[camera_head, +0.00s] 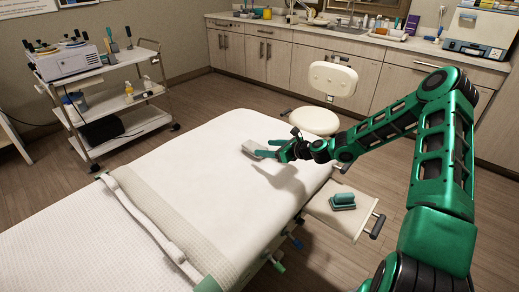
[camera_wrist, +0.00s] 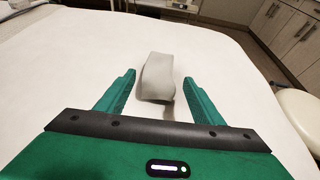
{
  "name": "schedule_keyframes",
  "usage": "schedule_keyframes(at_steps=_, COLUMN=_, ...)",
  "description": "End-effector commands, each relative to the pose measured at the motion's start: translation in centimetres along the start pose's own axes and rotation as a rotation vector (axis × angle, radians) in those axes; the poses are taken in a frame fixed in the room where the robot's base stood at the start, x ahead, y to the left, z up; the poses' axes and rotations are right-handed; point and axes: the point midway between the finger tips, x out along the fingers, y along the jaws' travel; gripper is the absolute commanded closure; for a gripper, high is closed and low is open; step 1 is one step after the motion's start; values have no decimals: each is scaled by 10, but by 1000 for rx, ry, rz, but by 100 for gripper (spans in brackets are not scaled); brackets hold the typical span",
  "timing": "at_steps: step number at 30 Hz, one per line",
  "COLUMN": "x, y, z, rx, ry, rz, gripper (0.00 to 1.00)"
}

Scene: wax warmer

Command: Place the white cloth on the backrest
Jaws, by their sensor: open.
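A small folded white-grey cloth (camera_head: 251,149) rests on or just above the white bed top (camera_head: 205,160). It also shows in the wrist view (camera_wrist: 155,75), standing out between and ahead of the fingers. My gripper (camera_head: 268,148) is open, with its green fingers (camera_wrist: 159,78) on either side of the cloth's near part. A gap shows beside the cloth, and I see no firm grip. The cream stool has an upright backrest (camera_head: 333,78) behind the bed. I cannot tell whether this or part of the bed is the named backrest.
A pull-out shelf (camera_head: 338,215) beside the bed holds a green block-shaped item (camera_head: 342,201). The stool seat (camera_head: 314,121) stands close to the bed's far edge. A trolley (camera_head: 115,105) stands at left, and counters (camera_head: 360,48) line the back. Most of the bed is clear.

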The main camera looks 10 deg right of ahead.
Motion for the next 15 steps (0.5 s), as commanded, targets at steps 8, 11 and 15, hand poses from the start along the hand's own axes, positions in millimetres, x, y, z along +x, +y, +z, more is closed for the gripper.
schedule_keyframes(at_steps=8, x=-34, y=0, z=1, rx=-1, ry=-1, rz=-1, gripper=39)
schedule_keyframes(at_steps=11, x=-38, y=0, z=0, rx=0, ry=-1, rz=0, gripper=39)
schedule_keyframes(at_steps=15, x=-39, y=0, z=0, rx=0, ry=-1, rz=0, gripper=39)
